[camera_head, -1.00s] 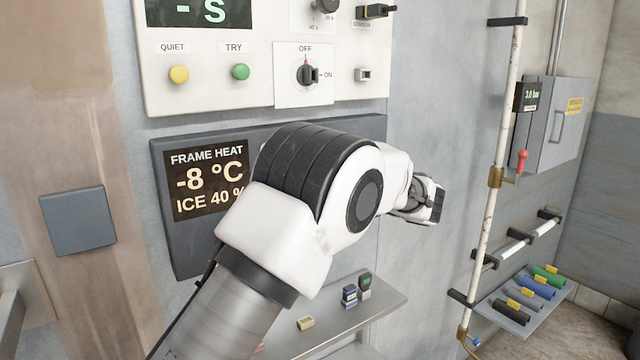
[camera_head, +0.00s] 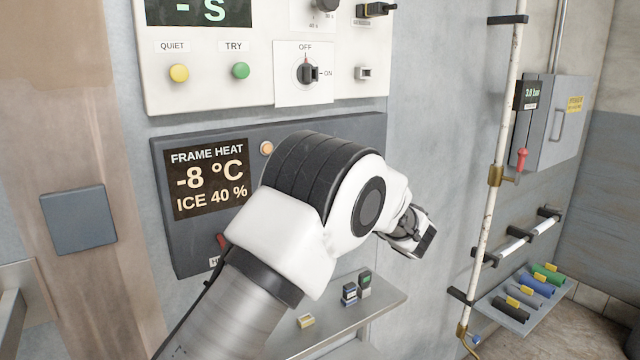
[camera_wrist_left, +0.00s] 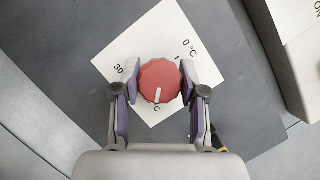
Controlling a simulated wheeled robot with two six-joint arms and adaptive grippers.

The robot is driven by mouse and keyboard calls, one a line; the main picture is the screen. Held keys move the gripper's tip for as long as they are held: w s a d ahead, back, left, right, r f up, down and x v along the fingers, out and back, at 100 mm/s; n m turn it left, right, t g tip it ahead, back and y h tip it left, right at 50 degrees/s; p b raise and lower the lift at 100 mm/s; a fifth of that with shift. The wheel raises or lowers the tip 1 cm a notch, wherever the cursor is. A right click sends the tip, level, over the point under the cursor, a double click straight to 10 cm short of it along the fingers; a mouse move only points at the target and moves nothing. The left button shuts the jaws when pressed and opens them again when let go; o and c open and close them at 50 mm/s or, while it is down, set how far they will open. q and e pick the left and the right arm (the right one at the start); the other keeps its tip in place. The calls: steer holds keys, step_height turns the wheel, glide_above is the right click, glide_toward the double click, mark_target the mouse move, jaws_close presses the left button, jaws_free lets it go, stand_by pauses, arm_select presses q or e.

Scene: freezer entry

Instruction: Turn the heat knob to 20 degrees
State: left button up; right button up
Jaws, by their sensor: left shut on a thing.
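The red heat knob (camera_wrist_left: 160,82) shows in the left wrist view on a tilted white dial plate (camera_wrist_left: 128,47). The plate reads 30 at the left and 0 °C at the upper right. The knob's white mark points down, towards a °C label whose number I cannot read. My left gripper (camera_wrist_left: 160,70) has its two fingers on either side of the knob and is shut on it. In the head view my left arm covers the knob and the fingers. The dark frame heat panel (camera_head: 205,135) has a display (camera_head: 208,180) reading -8 °C and ICE 40 %.
An orange lamp (camera_head: 266,149) and a partly hidden red part (camera_head: 222,242) are on the panel. A white control panel (camera_head: 215,105) is above it. A shelf (camera_head: 385,310) with small items juts out below. A pale vertical pipe (camera_head: 487,220) stands to the right.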

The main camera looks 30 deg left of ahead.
arm_select(q)
steer(key=shift+m, duration=0.3)
steer(key=o, duration=1.2)
steer(key=shift+c, duration=0.2)
steer(key=v, duration=0.7)
steer(key=shift+d, duration=0.15)
steer(key=shift+f, duration=0.15)
